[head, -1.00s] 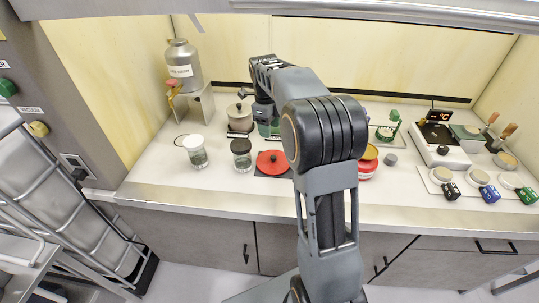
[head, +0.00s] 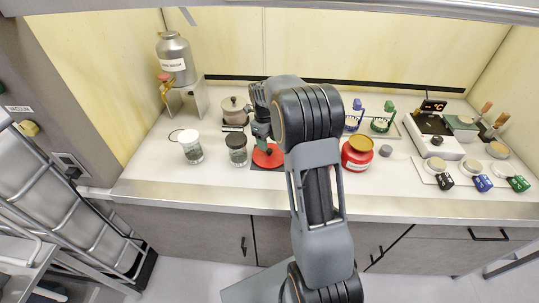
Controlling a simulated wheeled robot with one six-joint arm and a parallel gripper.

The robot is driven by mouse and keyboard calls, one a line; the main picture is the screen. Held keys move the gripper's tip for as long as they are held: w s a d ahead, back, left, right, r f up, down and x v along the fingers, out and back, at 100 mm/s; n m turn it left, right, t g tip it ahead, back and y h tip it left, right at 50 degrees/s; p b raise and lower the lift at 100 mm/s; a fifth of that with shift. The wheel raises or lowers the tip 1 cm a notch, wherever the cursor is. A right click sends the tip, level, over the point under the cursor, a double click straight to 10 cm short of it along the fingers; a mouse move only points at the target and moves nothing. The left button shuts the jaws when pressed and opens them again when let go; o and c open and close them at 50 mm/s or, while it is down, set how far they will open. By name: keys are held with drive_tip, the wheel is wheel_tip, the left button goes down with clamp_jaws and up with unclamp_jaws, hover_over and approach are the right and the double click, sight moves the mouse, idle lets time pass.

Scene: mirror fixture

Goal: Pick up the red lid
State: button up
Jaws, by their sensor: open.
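The red lid (head: 265,160) lies flat on a dark square mat (head: 258,167) near the middle of the counter. Its right part and its knob are partly hidden by my gripper and arm. My gripper (head: 264,143) is open and points down over the lid, close above its knob. I cannot tell whether the fingers are around the knob or touching it.
A black-lidded jar (head: 237,150) and a white-lidded jar (head: 191,147) stand left of the lid. A pot (head: 234,110) stands behind. A red canister with a yellow top (head: 357,153) stands right of my arm. The counter front is clear.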

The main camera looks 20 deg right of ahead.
sight(269, 153)
drive_tip(key=shift+s+d+f+p, duration=0.15)
drive_tip(key=shift+f+p, duration=0.2)
drive_tip(key=shift+f, duration=1.75)
drive_tip(key=shift+c, duration=0.5)
clamp_jaws()
